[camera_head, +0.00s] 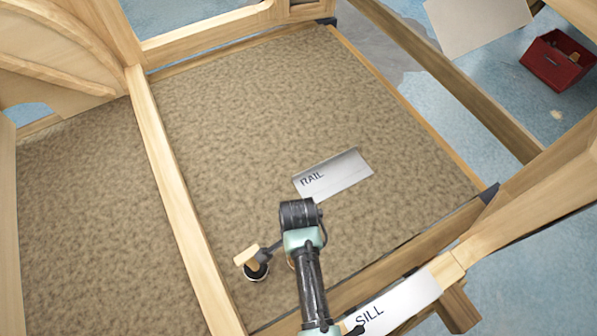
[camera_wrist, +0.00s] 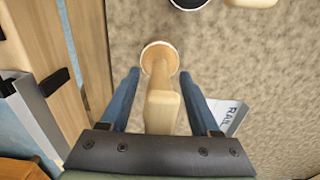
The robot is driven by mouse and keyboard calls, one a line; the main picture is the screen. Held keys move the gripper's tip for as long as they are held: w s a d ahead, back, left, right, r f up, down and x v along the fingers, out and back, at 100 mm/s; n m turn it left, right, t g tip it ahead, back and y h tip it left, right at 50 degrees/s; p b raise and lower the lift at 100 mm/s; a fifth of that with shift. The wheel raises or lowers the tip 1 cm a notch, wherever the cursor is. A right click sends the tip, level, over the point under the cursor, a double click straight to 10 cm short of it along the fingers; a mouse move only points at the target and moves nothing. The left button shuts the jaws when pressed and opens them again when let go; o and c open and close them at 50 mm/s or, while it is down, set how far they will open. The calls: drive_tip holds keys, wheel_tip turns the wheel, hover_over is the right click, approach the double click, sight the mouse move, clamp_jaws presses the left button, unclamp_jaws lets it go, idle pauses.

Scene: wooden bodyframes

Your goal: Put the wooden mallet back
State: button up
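The pale wooden mallet (camera_wrist: 162,108) lies between the two blue fingers of my gripper (camera_wrist: 160,73) in the wrist view. Its near part is blocky, and its far end narrows toward a pale round rim. The fingers are spread, with carpet showing between them and the wood, so my gripper is open around it. In the head view my gripper (camera_head: 268,251) is low, near the front beam. A pale wooden piece (camera_head: 246,257) shows at its left end; I cannot tell whether this is the mallet. A dark round piece with a white rim (camera_head: 256,273) is just below it.
A RAIL sheet (camera_head: 345,178) lies on the carpet above right of my gripper. A SILL sheet (camera_head: 405,305) is on the front beam. Wooden beams (camera_head: 165,165) border the carpet. A red toolbox (camera_head: 553,70) stands far right. The upper carpet is clear.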

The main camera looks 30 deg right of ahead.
wheel_tip(320, 180, up, 12)
drive_tip(key=shift+r+p, duration=0.2)
drive_tip(key=shift+p, duration=0.35)
drive_tip(key=shift+w, duration=0.1)
drive_tip(key=w+r+n+t+h, duration=0.2)
drive_tip(key=w+r+n+t, duration=0.4)
drive_tip(key=w+r, duration=0.85)
drive_tip(key=w+a+r+n+t, duration=0.1)
drive_tip(key=w+r+n+t, duration=0.2)
drive_tip(key=r, duration=0.5)
drive_tip(key=w+a+r+t, duration=0.1)
drive_tip(key=w+r+t, duration=0.1)
drive_tip(key=r+t, duration=0.5)
drive_tip(key=s+a+r+n+t, duration=0.1)
drive_tip(key=a+r+n+t, duration=0.1)
drive_tip(key=r, duration=0.7)
drive_tip(key=s+a+r+n+t, duration=0.1)
drive_tip(key=a+r+n+t, duration=0.15)
drive_tip(key=r, duration=0.65)
drive_tip(key=s+a+r+n+t+y, duration=0.1)
drive_tip(key=s+a+r+n+t, duration=0.1)
drive_tip(key=s+r, duration=0.4)
drive_tip(key=s+a+r+n+t+y, duration=0.1)
drive_tip(key=s+r+t, duration=0.4)
drive_tip(key=r, duration=0.7)
drive_tip(key=shift+s+a+r+n, duration=0.35)
drive_tip(key=shift+s+a+n, duration=0.25)
drive_tip(key=shift+a, duration=0.1)
